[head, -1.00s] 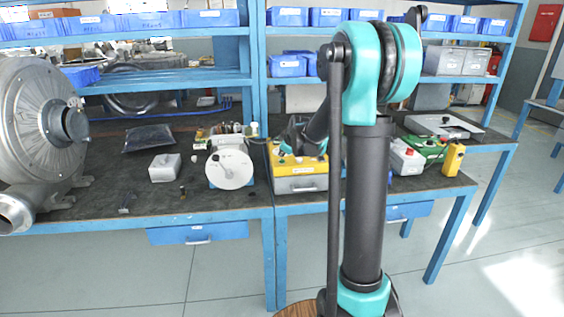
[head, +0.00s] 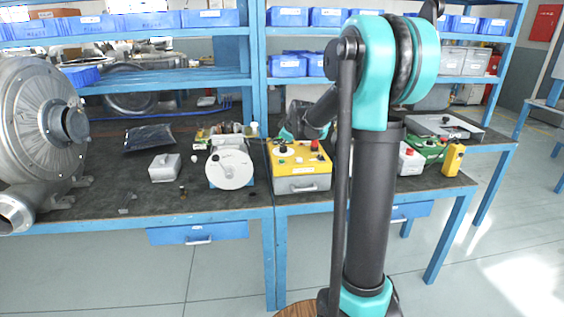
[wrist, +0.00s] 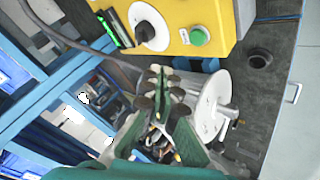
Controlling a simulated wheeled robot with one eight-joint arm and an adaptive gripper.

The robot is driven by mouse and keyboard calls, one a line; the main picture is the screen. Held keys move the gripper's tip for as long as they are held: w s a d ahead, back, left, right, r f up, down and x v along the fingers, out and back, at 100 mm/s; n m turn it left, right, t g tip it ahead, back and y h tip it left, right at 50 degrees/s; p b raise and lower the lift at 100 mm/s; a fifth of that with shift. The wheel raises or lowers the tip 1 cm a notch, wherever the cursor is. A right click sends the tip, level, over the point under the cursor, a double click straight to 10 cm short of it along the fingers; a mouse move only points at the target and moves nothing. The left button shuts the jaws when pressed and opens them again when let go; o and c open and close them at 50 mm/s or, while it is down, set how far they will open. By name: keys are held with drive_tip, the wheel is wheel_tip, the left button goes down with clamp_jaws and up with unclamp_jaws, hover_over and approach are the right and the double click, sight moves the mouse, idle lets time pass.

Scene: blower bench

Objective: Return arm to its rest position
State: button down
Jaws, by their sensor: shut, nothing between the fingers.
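My arm stands upright at right of centre in the head view and bends back over the bench. In the wrist view my gripper (wrist: 168,80) is shut and empty, its fingertips close together. It hangs in front of a white-faced round device (wrist: 210,105) and beside a yellow control box (wrist: 190,25), with no clear contact. In the head view the wrist part of the arm shows just behind the yellow box (head: 300,184), and the fingers cannot be made out there.
The round device (head: 230,168) and a small grey box (head: 164,168) sit on the dark bench (head: 110,205). A large metal blower (head: 35,120) stands at left. A green box (head: 430,150) and a yellow pendant (head: 453,158) lie at right. Blue shelving (head: 170,78) rises behind.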

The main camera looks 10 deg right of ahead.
drive_tip(key=shift+s, duration=0.1)
idle(0.3)
drive_tip(key=s+d+f+m+g, duration=0.1)
drive_tip(key=s+f+m, duration=0.2)
drive_tip(key=s, duration=1)
drive_tip(key=s+d+f+m+g+h, duration=0.1)
drive_tip(key=s+f+m, duration=0.3)
drive_tip(key=s+f, duration=0.4)
drive_tip(key=s+d+f+m+g+h, duration=0.1)
drive_tip(key=s+f+m, duration=0.3)
drive_tip(key=s, duration=1.5)
wheel_tip(320, 180, down, 2)
drive_tip(key=shift+s+d+g, duration=0.35)
drive_tip(key=shift+d+g, duration=0.15)
drive_tip(key=shift+g, duration=0.4)
drive_tip(key=c, duration=2.3)
unclamp_jaws()
